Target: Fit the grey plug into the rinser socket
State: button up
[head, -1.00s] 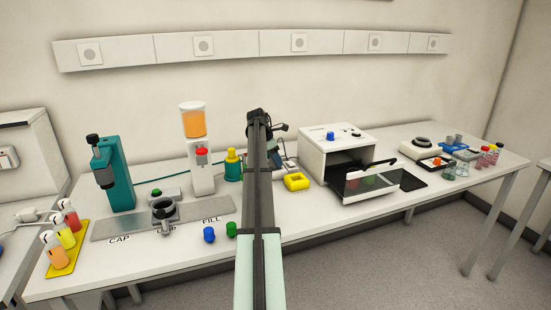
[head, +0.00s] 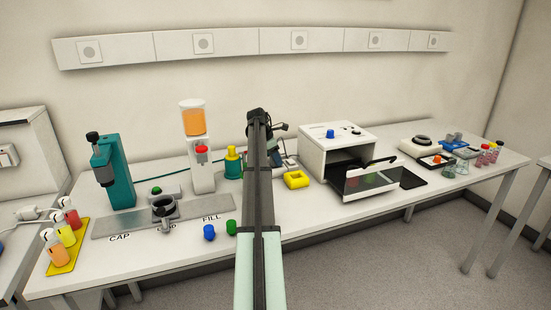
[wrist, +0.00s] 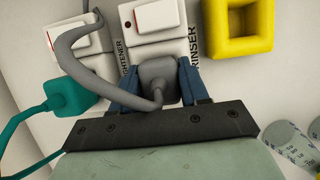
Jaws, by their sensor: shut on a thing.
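In the wrist view, my gripper (wrist: 160,82) is shut on the grey plug (wrist: 158,75), with one blue finger on each side. A grey cable (wrist: 75,55) loops from the plug to the left. The plug is over the white power strip (wrist: 158,48), in the column labelled RINSER, below a rocker switch (wrist: 157,15). The plug covers the rinser socket, and I cannot tell whether it is seated. In the head view, my arm hides most of the gripper and strip.
A teal plug (wrist: 68,93) with a teal cable is at the left of the strip. A yellow hollow block (wrist: 237,28) is close on the right, also in the head view (head: 296,180). A white oven (head: 335,148) with its door open stands to the right.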

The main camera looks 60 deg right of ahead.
jog(key=o, duration=1.2)
jog(key=shift+c, duration=0.2)
jog(key=shift+r, duration=0.15)
jog(key=v, duration=1.3)
jog(key=shift+r, duration=0.25)
jog(key=shift+w+a, duration=0.15)
jog(key=shift+w, duration=0.05)
